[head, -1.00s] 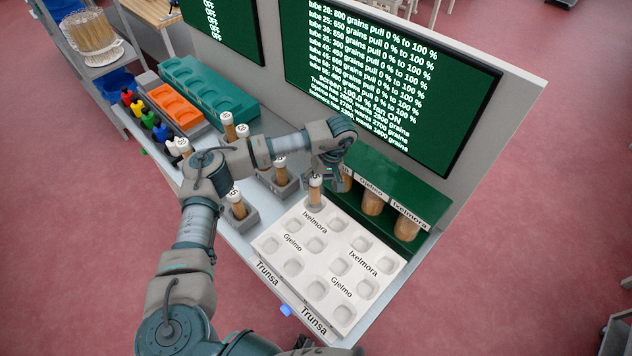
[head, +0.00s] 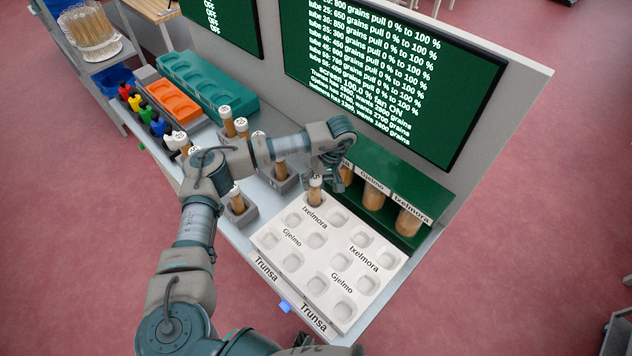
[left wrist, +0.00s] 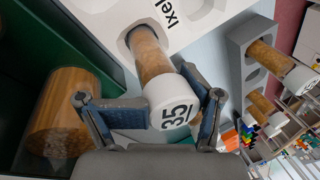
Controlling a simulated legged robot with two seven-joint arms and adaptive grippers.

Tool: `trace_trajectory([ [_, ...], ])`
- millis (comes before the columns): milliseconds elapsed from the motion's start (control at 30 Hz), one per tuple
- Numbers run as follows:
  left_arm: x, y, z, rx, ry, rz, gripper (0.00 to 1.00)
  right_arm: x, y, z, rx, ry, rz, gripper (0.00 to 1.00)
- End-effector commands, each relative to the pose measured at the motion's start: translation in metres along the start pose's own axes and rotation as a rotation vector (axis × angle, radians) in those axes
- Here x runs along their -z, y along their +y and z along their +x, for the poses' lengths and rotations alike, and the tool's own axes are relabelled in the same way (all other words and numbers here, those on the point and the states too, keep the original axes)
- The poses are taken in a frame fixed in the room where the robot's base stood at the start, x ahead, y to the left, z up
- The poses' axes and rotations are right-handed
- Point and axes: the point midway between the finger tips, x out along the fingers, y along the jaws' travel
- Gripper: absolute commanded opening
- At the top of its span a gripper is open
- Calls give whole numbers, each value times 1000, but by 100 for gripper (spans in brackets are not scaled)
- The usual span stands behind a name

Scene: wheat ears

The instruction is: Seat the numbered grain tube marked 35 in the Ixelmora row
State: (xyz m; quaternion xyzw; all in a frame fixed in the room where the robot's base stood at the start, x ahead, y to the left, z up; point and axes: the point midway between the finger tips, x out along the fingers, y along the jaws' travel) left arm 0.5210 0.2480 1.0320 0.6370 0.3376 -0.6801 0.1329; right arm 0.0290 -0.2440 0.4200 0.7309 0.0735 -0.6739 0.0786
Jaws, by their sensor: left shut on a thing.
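The grain tube marked 35 (left wrist: 156,70) has a white cap and brown grain inside. In the left wrist view its lower end sits in a round socket of the white tray (left wrist: 110,15), beside an Ixelmora label. In the head view this tube (head: 316,192) stands roughly upright at the far left corner of the white tray (head: 318,263), at the end of the Ixelmora row. My left gripper (head: 330,182) is shut on the tube at its cap; its fingers (left wrist: 160,106) lie either side of it. Whether the tube is fully down is hard to tell. My right gripper is out of view.
Other capped tubes (head: 237,198) stand in grey holders left of the tray. A green rack (head: 388,180) with labelled grain jars (head: 408,222) stands close behind the tray. Orange (head: 172,101) and teal (head: 205,85) trays lie farther back. Other tray sockets are empty.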

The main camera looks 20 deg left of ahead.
Motion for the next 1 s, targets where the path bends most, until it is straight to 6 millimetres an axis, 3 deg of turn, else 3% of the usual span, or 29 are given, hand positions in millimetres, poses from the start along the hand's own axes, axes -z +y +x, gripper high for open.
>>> trace_trajectory([
  [333, 0, 3, 11, 1, 0, 0, 0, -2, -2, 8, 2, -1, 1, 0],
  [367, 0, 3, 10, 0, 0, 0, 67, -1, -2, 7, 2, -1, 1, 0],
  [500, 0, 3, 9, 0, 0, 0, 100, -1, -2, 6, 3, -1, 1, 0],
  [1000, 0, 3, 9, 0, 0, 0, 100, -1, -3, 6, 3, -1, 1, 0],
])
